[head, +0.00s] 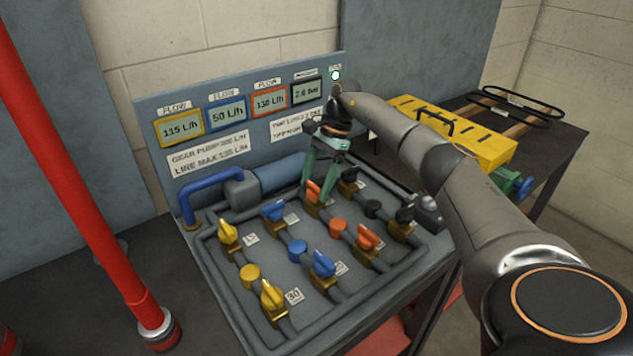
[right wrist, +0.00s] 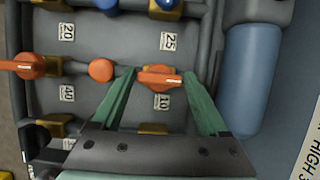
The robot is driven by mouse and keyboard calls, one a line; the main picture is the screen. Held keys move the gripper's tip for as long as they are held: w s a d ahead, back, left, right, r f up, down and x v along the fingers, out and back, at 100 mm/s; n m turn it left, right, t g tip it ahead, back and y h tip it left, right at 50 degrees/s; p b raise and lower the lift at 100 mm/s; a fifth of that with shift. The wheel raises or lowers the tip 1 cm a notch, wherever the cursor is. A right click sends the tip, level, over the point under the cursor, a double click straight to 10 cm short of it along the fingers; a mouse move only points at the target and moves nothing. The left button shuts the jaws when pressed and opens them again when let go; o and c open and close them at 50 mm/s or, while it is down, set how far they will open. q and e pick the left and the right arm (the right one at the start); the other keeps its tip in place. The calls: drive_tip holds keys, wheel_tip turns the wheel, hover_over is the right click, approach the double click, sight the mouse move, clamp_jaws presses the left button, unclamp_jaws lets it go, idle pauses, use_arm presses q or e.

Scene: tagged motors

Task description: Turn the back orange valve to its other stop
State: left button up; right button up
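The back orange valve (head: 313,191) is on the pipe panel (head: 213,268), in the row nearest the upright display board. In the right wrist view its orange handle (right wrist: 160,77) lies crosswise between my fingertips, by a "10" tag. My right gripper (head: 317,180) has green fingers and is open, pointing down at this valve. In the right wrist view the gripper (right wrist: 159,74) has one finger near each end of the handle; I cannot tell whether either touches. The front orange valve (head: 368,239) stands nearer the panel's front right. My left gripper is not in view.
Blue valves (head: 273,211), yellow valves (head: 228,233) and black valves (head: 404,220) stand close by on the panel. A blue cylinder (head: 283,172) lies behind. A red pipe (head: 85,190) rises at left; a yellow case (head: 452,132) lies on the right table.

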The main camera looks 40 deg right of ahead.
drive_tip(key=shift+o, duration=1.3)
drive_tip(key=p+v, duration=0.1)
drive_tip(key=v, duration=1.1)
drive_tip(key=shift+r, duration=0.3)
drive_tip(key=shift+s, duration=0.1)
